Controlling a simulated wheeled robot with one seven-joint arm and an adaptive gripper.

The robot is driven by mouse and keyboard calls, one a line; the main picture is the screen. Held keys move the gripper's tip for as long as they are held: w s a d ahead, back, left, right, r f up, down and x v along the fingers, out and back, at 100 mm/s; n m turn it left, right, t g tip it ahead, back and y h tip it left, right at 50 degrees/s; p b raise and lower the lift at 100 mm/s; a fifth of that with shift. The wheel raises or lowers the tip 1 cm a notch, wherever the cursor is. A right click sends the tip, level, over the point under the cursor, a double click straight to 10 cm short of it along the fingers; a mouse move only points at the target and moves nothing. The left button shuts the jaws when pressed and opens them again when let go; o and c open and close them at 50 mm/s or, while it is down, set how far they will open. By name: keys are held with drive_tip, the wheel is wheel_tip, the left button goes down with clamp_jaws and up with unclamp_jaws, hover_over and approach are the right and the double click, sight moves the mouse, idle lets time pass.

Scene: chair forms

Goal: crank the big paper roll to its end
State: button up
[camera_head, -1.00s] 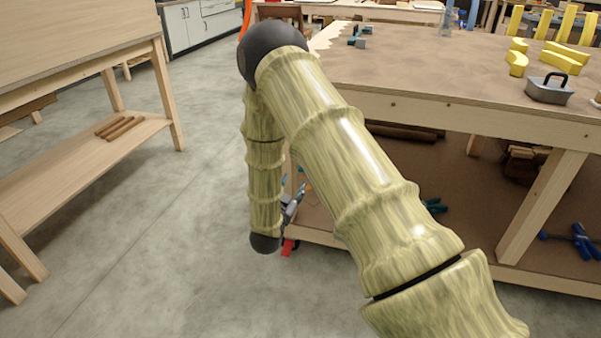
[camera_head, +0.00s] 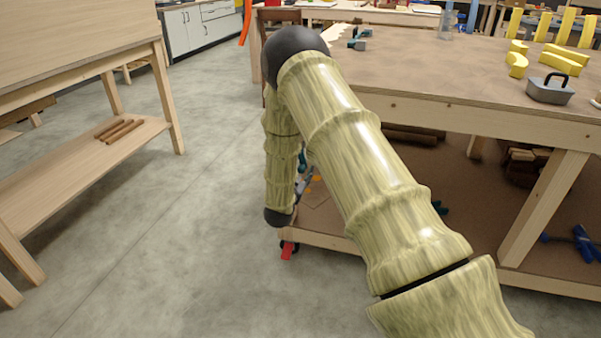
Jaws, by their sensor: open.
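No big paper roll or crank can be made out in the head view. A white sheet with a jagged edge (camera_head: 336,32) lies at the far left corner of the brown-topped workbench (camera_head: 440,68); I cannot tell if it is paper from the roll. My arm rises from the lower right to a black elbow joint and bends down to a black wrist joint in front of the bench's left end. My gripper cannot be made out; the arm hides what lies behind the wrist.
Concrete floor between is clear.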

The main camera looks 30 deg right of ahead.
clamp_jaws()
drive_tip(key=shift+w+a+m, duration=0.15)
drive_tip(key=shift+w+m, duration=0.05)
drive_tip(key=shift+m, duration=0.3)
drive_tip(key=shift+c, duration=0.4)
unclamp_jaws()
drive_tip(key=shift+o, duration=0.4)
drive_tip(key=shift+s+a+f, duration=0.1)
drive_tip(key=shift+a, duration=0.05)
drive_tip(key=v, duration=1.1)
drive_tip(key=shift+s+a, duration=0.2)
drive_tip(key=shift+a, duration=0.05)
